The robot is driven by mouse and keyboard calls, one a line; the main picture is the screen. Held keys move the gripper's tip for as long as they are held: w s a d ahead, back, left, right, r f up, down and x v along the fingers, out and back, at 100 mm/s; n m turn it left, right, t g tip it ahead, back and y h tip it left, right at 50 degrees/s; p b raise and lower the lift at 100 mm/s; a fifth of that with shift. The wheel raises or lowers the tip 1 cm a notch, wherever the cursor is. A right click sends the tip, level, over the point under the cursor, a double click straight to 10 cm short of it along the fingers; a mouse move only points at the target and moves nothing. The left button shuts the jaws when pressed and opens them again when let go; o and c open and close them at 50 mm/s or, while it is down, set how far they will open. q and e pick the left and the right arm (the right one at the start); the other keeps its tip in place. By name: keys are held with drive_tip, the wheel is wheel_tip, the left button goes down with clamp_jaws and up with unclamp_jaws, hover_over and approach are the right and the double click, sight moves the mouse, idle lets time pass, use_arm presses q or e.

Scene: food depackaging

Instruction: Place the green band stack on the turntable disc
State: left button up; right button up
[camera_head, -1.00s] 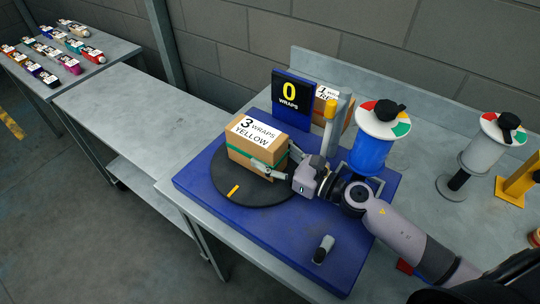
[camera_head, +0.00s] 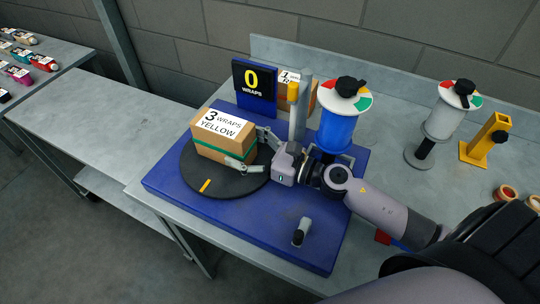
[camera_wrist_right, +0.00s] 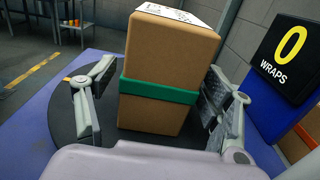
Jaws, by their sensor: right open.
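The green band stack is a brown box (camera_head: 223,148) with a green band around its middle and a label reading "3 WRAPS YELLOW" on top. It sits upright on the black turntable disc (camera_head: 203,182), which has a yellow mark near its front edge. My right gripper (camera_head: 251,153) is open, with one finger on each side of the box's right part. In the right wrist view, the box (camera_wrist_right: 160,105) stands between the spread fingers, with a visible gap at the left finger; contact at the right finger cannot be told. My left gripper is not in view.
A display (camera_head: 254,88) reading "0 WRAPS" stands behind the disc on the blue base (camera_head: 290,225). A post and a blue film roll (camera_head: 335,130) stand right of it. Another box is partly hidden behind the display. A grey roll (camera_head: 446,122) and yellow holder (camera_head: 486,140) stand further right.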

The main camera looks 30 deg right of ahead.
drive_tip(key=b+v, duration=0.1)
drive_tip(key=v, duration=0.2)
drive_tip(key=b+v, duration=0.2)
drive_tip(key=v, duration=0.1)
drive_tip(key=b+v, duration=0.1)
drive_tip(key=v, duration=0.1)
drive_tip(key=shift+s+d+f, duration=0.25)
drive_tip(key=shift+s, duration=0.1)
drive_tip(key=shift+b+v, duration=0.4)
drive_tip(key=shift+v, duration=0.45)
drive_tip(key=shift+r, duration=0.15)
